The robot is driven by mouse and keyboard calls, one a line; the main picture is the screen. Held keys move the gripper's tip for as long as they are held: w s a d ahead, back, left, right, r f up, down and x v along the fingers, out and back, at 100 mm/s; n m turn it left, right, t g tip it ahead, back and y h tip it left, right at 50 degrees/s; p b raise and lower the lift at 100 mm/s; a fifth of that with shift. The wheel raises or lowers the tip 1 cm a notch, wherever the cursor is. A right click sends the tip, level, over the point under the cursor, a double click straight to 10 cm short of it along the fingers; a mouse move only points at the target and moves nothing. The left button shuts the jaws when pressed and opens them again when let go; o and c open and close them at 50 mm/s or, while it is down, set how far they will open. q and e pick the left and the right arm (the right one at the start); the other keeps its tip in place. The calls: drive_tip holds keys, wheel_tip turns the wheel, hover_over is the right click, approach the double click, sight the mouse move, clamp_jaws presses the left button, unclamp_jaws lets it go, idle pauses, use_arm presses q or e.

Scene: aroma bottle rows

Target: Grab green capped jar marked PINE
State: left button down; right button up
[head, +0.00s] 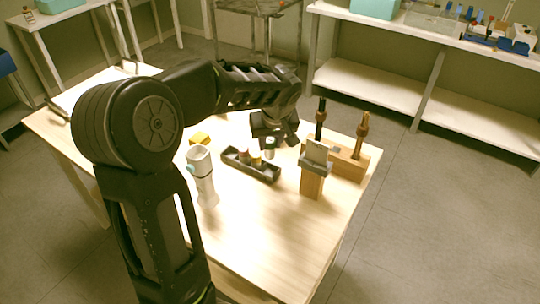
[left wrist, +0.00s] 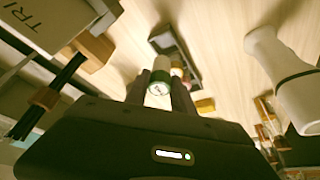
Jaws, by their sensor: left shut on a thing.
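The green-capped jar (head: 269,147) is at the right end of a small dark tray (head: 262,176) on the wooden table. In the left wrist view the jar (left wrist: 160,80) shows a pale top with a small dark mark and a green band; the word on it is too small to read. My left gripper (head: 272,140) reaches down over that end of the tray. Its two dark fingers (left wrist: 161,92) are shut on the jar, one on each side. I cannot tell whether the jar is clear of the tray (left wrist: 166,38). My right gripper is not in view.
Other small jars (head: 255,158) stand in the tray. A wooden holder with dark sticks (head: 347,162) and a wooden stand with a grey card (head: 313,183) are close on the right. The table front is clear.

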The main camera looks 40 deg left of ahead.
use_arm(q)
drive_tip(key=shift+r, duration=1.2)
